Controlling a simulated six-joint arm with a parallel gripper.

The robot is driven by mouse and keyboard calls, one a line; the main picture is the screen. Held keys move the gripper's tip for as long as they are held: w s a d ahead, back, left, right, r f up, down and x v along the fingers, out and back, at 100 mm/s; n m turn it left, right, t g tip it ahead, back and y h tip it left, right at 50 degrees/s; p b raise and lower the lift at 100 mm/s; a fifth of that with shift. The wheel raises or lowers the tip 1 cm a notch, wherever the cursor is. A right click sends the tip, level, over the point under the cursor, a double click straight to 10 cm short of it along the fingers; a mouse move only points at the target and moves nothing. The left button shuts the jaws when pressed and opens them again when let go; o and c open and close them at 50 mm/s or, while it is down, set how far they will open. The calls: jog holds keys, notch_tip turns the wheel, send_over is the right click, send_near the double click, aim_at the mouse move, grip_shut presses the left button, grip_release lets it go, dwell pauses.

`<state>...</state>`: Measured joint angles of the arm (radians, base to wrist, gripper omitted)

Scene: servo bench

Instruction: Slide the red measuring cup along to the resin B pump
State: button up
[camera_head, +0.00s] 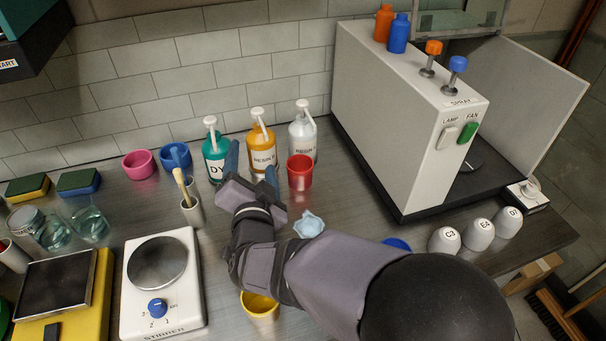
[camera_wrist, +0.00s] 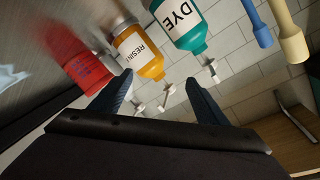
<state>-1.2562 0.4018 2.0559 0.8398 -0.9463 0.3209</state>
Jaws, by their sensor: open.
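The red measuring cup (camera_head: 300,173) stands upright on the bench, in front of the white resin pump bottle (camera_head: 302,138) and covering its lower part. An orange resin pump bottle (camera_head: 262,150) stands left of that, and a teal dye bottle (camera_head: 214,156) farther left. The letter after "RESIN" on either label is not readable. My gripper (camera_head: 251,170) is open and empty, in front of the orange bottle and left of the cup. In the wrist view, the red cup (camera_wrist: 78,66) lies left of my gripper (camera_wrist: 158,78), outside the fingers; the orange bottle (camera_wrist: 143,57) appears beyond them.
A light-blue crumpled cloth (camera_head: 309,225) lies in front of the red cup. A white spray booth (camera_head: 400,120) stands to the right. Pink (camera_head: 140,164) and blue (camera_head: 174,156) cups, a stirrer plate (camera_head: 160,300) and a brush holder (camera_head: 192,212) are left. A yellow cup (camera_head: 260,308) is near my arm.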

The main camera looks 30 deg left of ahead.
aim_at(298, 169)
jog(key=w+d+f+n+g+p, duration=0.1)
jog(key=d+f+n, duration=0.1)
jog(key=d+n, duration=0.1)
jog(key=w+d+f+n+g+h+p, duration=0.1)
jog(key=w+d+n, duration=0.1)
jog(key=d+n, duration=0.1)
jog(key=w+d+f+n+g+p, duration=0.1)
jog(key=d+f+n, duration=0.1)
jog(key=d+n, duration=0.1)
jog(key=shift+w+d+f+p, duration=0.1)
jog(key=shift+w+f+p, duration=0.05)
jog(key=shift+f+p, duration=0.2)
jog(key=shift+w+d+f+n+h, duration=0.15)
jog(key=shift+d+f+n+h, duration=0.15)
jog(key=shift+d+n, duration=0.1)
jog(key=shift+a, duration=0.1)
jog(key=shift+p+x, duration=0.8)
jog(key=shift+x, duration=2.85)
jog(key=shift+c, duration=0.3)
jog(key=c, duration=1.1)
